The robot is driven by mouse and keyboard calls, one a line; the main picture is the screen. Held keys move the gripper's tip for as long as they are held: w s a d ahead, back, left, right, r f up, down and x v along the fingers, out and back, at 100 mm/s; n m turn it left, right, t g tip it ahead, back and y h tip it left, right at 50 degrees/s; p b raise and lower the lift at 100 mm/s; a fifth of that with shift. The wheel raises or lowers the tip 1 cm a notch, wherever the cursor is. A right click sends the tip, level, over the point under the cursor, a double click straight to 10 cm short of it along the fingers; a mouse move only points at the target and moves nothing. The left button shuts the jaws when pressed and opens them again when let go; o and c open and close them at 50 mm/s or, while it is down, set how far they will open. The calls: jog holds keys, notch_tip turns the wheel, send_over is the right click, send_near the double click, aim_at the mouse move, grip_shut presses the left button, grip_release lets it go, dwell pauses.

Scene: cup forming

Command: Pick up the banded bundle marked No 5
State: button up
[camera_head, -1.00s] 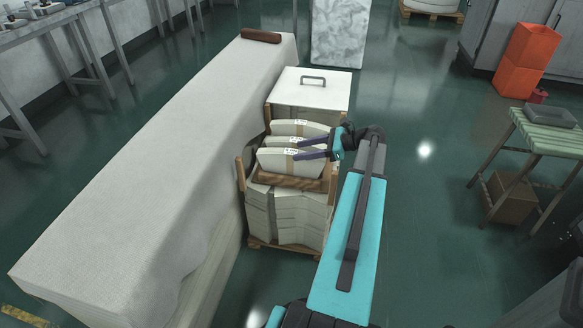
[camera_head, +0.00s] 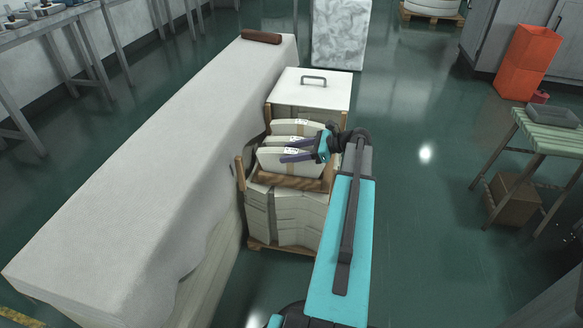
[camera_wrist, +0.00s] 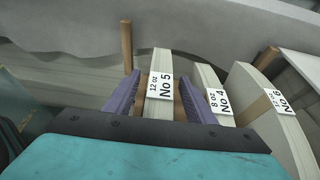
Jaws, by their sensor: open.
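The bundle marked No 5 (camera_wrist: 158,110) is a pale upright slab with a brown band and a "12 oz No 5" label. In the head view it is the front one of three bundles (camera_head: 272,162), partly hidden by my gripper. My gripper (camera_wrist: 160,92) is open, with a purple finger on each side of this bundle's top; I cannot tell if either touches. My gripper also shows in the head view (camera_head: 284,150), reaching in from the right. Bundle No 4 (camera_wrist: 222,118) stands just right of the right finger in the wrist view.
Bundle No 6 (camera_wrist: 275,125) stands beyond No 4. The bundles rest on a brown wooden board (camera_head: 300,183) over stacked paper, between wooden posts (camera_head: 240,173). A long cloth-covered stack (camera_head: 150,170) is close on the left. A lidded box (camera_head: 320,90) stands behind.

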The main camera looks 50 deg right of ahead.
dwell(0.4)
grip_shut()
jog(key=shift+r, duration=0.1)
dwell(1.2)
